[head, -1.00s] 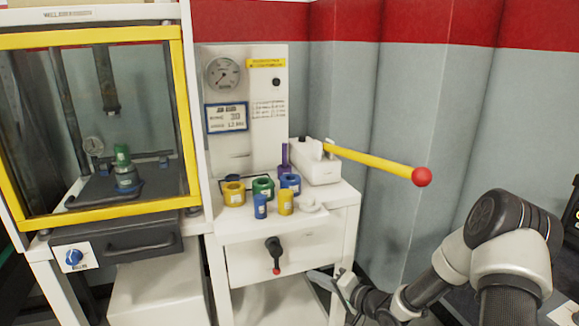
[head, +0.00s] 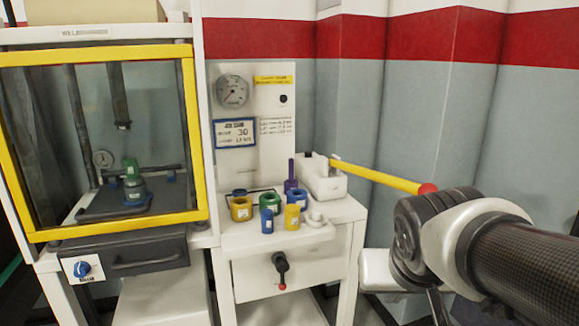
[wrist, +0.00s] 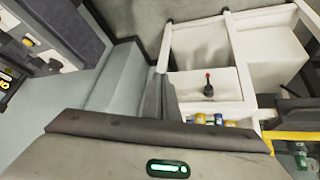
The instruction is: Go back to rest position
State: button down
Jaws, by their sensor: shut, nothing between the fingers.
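My gripper (wrist: 163,98) shows in the wrist view as narrow dark fingers above the wide grey hand with a green light. The fingers are together and hold nothing. They are clear of the bench, which appears beyond them. In the head view my arm is folded at the lower right, in front of the grey wall. My gripper itself is not clear there, as the large arm links cover that area.
The white bench (head: 292,270) carries several coloured rings and cylinders. A yellow-framed press cabinet (head: 203,140) stands left, with a green-topped part (head: 133,182) inside.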

jog(key=s+a+n+y, duration=0.1)
jog(key=s+a, duration=0.1)
jog(key=s, duration=0.5)
notch_tip(320, 180, up, 24)
jog(key=g+p, duration=0.1)
jog(key=p, duration=2.2)
jog(key=shift+y, duration=0.3)
jog(key=shift+a+f, duration=0.1)
